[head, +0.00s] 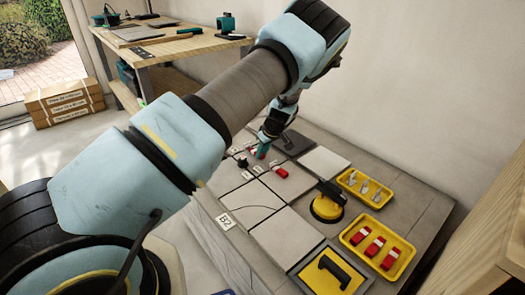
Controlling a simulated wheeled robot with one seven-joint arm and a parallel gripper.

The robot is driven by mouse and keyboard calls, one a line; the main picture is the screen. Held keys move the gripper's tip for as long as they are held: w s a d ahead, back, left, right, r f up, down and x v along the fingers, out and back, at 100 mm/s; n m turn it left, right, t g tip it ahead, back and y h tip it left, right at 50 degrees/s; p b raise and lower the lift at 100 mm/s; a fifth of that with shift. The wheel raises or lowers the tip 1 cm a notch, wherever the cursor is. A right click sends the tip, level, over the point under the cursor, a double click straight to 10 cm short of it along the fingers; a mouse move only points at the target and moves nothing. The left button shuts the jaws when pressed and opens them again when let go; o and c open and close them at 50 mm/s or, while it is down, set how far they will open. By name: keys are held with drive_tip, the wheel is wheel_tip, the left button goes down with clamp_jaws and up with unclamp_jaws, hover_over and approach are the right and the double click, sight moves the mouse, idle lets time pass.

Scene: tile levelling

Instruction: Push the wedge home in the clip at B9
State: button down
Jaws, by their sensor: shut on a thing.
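My gripper (262,151) is small in the view, low over the tiles near the far left part of the tiled area. It is shut on a red wedge (259,156), which is mostly hidden by the fingers. Another red wedge (281,172) lies at a joint just right of and nearer than the gripper. A small dark and red piece (243,163) stands at a joint to the left. A clip under the held wedge cannot be made out. A label reading B2 (225,221) lies at the left edge; no B9 label is readable.
Grey tiles (285,238) cover the platform. A yellow suction cup (327,206), a yellow tray of clips (345,186), a yellow tray of red wedges (351,247) and a yellow, black-handled tool (323,277) stand to the right. A workbench (170,48) is behind left.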

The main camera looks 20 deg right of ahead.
sight(254, 150)
drive_tip(key=shift+w+a+f, duration=0.15)
drive_tip(key=shift+w+a, duration=0.1)
drive_tip(key=shift+w, duration=0.45)
idle(0.5)
drive_tip(key=shift+w+a+b, duration=0.1)
drive_tip(key=shift+w+b, duration=0.15)
drive_tip(key=shift+b, duration=0.05)
drive_tip(key=shift+w+a+b, duration=0.2)
drive_tip(key=shift+w, duration=0.45)
drive_tip(key=shift+w+a+b, duration=0.15)
drive_tip(key=shift+w+a, duration=0.05)
drive_tip(key=shift+w, duration=0.45)
idle(1.3)
drive_tip(key=c, duration=0.6)
unclamp_jaws()
drive_tip(key=shift+s, duration=0.1)
